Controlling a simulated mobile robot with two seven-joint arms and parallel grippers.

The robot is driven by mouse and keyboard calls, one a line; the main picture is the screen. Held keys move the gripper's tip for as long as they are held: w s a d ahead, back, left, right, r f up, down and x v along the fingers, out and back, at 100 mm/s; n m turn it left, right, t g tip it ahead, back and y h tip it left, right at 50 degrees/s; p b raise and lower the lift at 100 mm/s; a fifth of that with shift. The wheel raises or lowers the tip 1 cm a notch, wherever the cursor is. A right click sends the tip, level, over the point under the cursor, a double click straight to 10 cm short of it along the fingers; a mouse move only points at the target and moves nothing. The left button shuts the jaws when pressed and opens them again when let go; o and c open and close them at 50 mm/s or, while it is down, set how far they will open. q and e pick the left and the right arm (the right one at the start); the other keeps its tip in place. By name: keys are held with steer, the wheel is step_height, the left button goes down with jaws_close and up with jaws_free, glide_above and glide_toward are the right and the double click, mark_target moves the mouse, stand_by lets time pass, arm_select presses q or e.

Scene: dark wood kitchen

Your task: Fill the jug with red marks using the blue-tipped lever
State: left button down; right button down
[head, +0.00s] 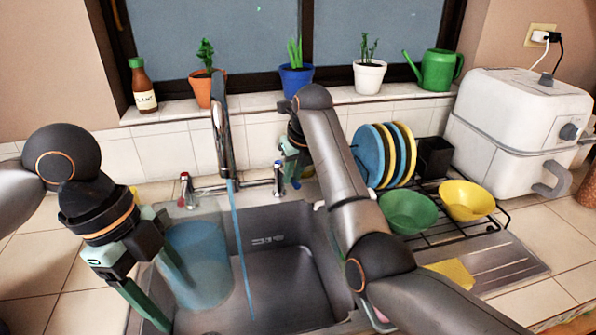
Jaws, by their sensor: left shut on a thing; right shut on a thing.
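A translucent jug (200,262) with blue-tinted contents is at the left side of the sink. No red marks can be made out on it. My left gripper (160,287) is shut on the jug's left side. The blue-tipped lever (280,178) is at the right end of the tap. My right gripper (291,160) is shut at this lever, its fingers partly hidden by my forearm. A blue water stream (241,250) runs from the spout (224,140) and appears to pass just right of the jug into the basin.
A red-tipped lever (185,187) is at the tap's left end. The sink basin (285,270) is clear in the middle. A dish rack (450,222) with plates and bowls stands right, near a white air fryer (515,130). Potted plants line the sill.

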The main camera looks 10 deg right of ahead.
steer(key=shift+a+r+m, duration=0.25)
steer(key=shift+a+m, duration=0.3)
steer(key=shift+m, duration=0.05)
steer(key=shift+h, duration=0.3)
steer(key=shift+f, duration=0.1)
steer(key=c, duration=0.8)
jaws_free()
steer(key=shift+f, duration=0.1)
steer(key=shift+c, duration=0.2)
steer(key=shift+s, duration=0.1)
steer(key=v, duration=1.2)
steer(key=shift+s, duration=0.1)
